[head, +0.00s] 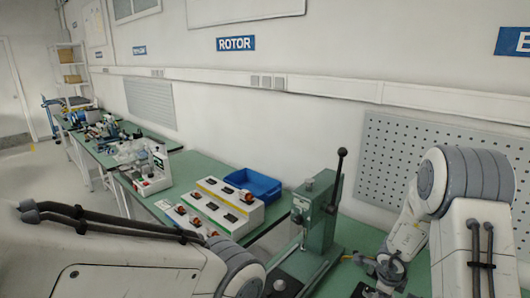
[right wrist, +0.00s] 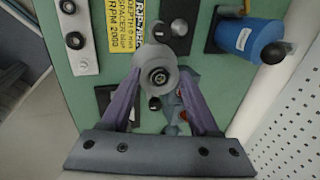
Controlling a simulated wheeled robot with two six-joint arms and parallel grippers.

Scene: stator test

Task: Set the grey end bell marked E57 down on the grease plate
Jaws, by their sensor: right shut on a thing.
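In the right wrist view, my right gripper (right wrist: 160,84) is shut on a round grey end bell (right wrist: 158,62) with a dark bore at its centre. The end bell sits between the two fingertips, its face toward the camera, over the green bench. No E57 mark is legible on it. The right gripper also shows in the head view (head: 387,270), low at the right, where what it holds is too small to tell. I cannot make out which surface is the grease plate. My left gripper is out of view; only its arm shows.
A green press with a black lever (head: 318,213) stands left of my right gripper. A blue cylinder (right wrist: 240,35) lies near the perforated wall panel (right wrist: 295,125). A yellow label (right wrist: 109,28) and several fixtures crowd the bench. A blue bin (head: 253,184) stands farther back.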

